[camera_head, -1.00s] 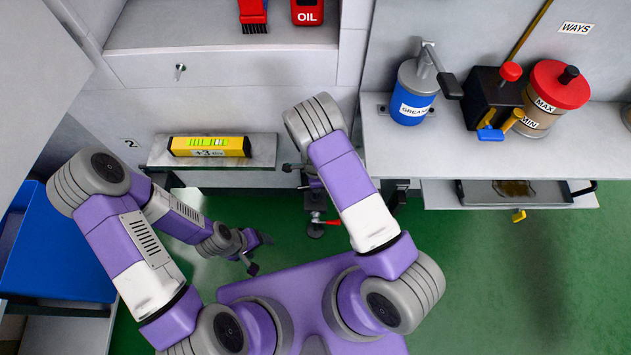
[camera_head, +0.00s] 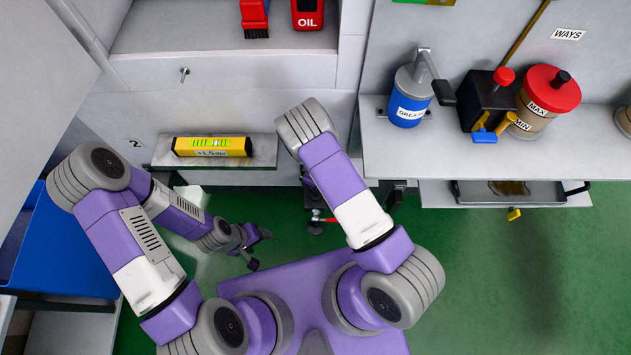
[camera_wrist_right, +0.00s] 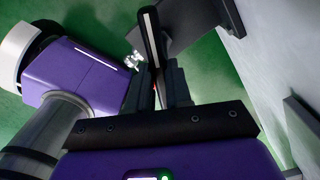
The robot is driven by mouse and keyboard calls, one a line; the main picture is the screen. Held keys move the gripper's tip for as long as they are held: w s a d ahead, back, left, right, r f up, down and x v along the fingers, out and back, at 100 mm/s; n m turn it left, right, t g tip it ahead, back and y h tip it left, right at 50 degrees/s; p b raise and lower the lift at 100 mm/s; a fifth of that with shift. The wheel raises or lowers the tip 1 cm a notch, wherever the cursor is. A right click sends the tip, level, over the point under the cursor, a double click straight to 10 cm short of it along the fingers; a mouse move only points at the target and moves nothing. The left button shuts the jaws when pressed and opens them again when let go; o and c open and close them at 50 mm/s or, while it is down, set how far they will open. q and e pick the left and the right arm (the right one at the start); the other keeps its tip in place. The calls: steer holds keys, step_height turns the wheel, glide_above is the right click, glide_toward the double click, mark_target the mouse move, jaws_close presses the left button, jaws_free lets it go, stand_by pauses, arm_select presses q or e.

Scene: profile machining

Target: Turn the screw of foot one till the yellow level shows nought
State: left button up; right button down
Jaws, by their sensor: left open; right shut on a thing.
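The yellow level (camera_head: 212,147) lies on a grey stone shelf with its green vial facing up. Its small readout is too blurred to read surely. A machine foot (camera_head: 316,226) with a red-tipped part stands on the green floor, partly hidden by my right arm. My left gripper (camera_head: 260,248) is open and empty, low over the floor below the shelf. My right gripper (camera_wrist_right: 161,90) is hidden under its arm in the head view. In the right wrist view it is shut on a dark bar (camera_wrist_right: 152,38) with a pale stripe; its far end is unclear.
The stone shelf (camera_head: 255,160) juts out beside the number 2 label. A bench (camera_head: 445,140) at right carries a grease pump (camera_head: 409,95) and a red-lidded can (camera_head: 550,90). A tray (camera_head: 510,193) sits below it. A blue bin (camera_head: 60,255) stands at left. Floor at lower right is clear.

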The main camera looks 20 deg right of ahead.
stand_by(0.5)
steer(key=c, duration=1)
jaws_free()
steer(key=shift+c, duration=0.2)
step_height(320, 180, up, 8)
steer(key=shift+f+p, duration=0.2)
steer(key=shift+p, duration=1.05)
